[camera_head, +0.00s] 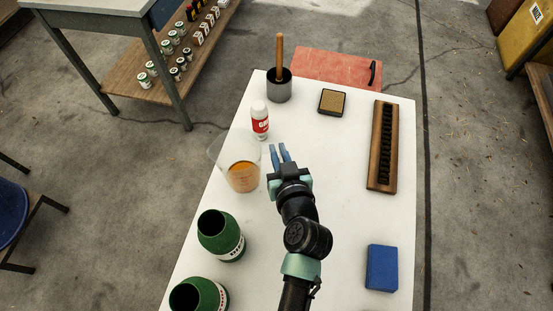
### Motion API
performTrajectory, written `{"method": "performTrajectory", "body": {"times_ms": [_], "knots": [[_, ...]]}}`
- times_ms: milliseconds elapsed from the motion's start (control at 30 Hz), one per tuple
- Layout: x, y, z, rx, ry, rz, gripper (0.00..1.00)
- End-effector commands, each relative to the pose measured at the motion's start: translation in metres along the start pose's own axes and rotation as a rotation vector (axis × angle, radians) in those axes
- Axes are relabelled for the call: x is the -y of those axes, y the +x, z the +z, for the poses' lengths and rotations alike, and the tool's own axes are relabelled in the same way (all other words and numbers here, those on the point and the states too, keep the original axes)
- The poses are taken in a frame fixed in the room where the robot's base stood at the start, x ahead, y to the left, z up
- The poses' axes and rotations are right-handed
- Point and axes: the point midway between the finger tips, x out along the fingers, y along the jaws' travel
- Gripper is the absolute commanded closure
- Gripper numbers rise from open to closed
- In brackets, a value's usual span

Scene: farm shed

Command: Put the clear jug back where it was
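The clear jug (240,152) stands upright on the white table (338,235), left of the middle. It is see-through, with an orange-brown content or base showing low in it (243,177). My gripper (279,151) is just to the right of the jug, with its two blue fingers pointing to the far side of the table. The fingers look slightly apart, with nothing visible between them. I cannot tell whether the gripper touches the jug.
A white bottle with a red label (260,124) stands just beyond the jug. Two green containers (220,236) stand nearer.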

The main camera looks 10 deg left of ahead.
Motion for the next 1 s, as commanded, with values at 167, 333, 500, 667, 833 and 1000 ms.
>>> {"method": "performTrajectory", "body": {"times_ms": [167, 333, 500, 667, 833, 1000], "knots": [[-0.001, 0.010, 0.025, 0.001, 0.001, 0.000, 1.00], [-0.002, 0.013, 0.031, -0.001, 0.000, 0.001, 1.00], [-0.002, 0.013, 0.030, -0.001, 0.000, 0.001, 1.00], [-0.002, 0.014, 0.034, -0.001, 0.000, 0.001, 1.00], [-0.002, 0.013, 0.033, 0.001, 0.000, 0.000, 0.58], [-0.002, 0.013, 0.033, 0.001, 0.000, 0.000, 0.58]]}}
